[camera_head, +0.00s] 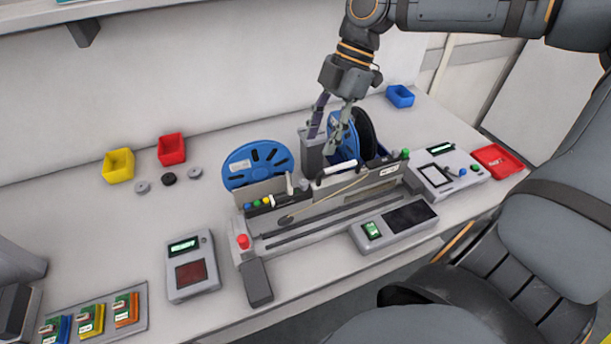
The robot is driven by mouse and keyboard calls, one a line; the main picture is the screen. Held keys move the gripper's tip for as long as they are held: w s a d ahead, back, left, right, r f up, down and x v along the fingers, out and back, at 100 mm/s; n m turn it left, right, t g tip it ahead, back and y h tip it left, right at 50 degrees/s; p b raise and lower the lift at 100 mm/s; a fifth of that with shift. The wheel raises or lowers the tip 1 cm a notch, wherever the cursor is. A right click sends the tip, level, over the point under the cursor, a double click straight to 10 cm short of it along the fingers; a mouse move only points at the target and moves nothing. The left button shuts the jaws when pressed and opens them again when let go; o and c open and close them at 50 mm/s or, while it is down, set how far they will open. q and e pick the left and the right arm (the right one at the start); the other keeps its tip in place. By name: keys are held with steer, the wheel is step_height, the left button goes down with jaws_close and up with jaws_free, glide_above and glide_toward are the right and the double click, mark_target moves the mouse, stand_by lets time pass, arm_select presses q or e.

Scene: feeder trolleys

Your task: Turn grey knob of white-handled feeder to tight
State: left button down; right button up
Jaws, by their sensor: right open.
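The feeder bank (330,215) stands mid-bench. A feeder in it has a white curved handle (335,170) at its top. A small grey part (304,185) left of the handle may be the grey knob, but it is too small to be sure. My right gripper (323,140) comes down from the top right with its fingers apart and empty. In the picture it is just above and behind the white handle, in front of the blue reels. It overlaps a grey container (312,155), and contact cannot be told. My left gripper does not show.
Blue reels (257,166) stand behind the feeders. A yellow bin (118,166), a red bin (171,149) and a blue bin (400,96) sit farther back. Grey devices (191,266) and (398,222) flank the front. The bench left of the reels is mostly clear.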

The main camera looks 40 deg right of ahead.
mark_target(304, 181)
steer(key=x, duration=0.2)
steer(key=shift+s+f+b, duration=0.15)
steer(key=shift+f+b, duration=0.2)
steer(key=shift+f, duration=0.05)
steer(key=x, duration=0.6)
steer(key=shift+a+f+b, duration=0.2)
steer(key=shift+b, duration=0.1)
steer(key=shift+a+f, duration=0.25)
steer(key=shift+f, duration=0.2)
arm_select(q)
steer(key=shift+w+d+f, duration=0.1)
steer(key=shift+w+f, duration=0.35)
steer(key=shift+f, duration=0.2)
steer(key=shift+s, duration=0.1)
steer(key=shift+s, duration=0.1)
arm_select(e)
jaws_close()
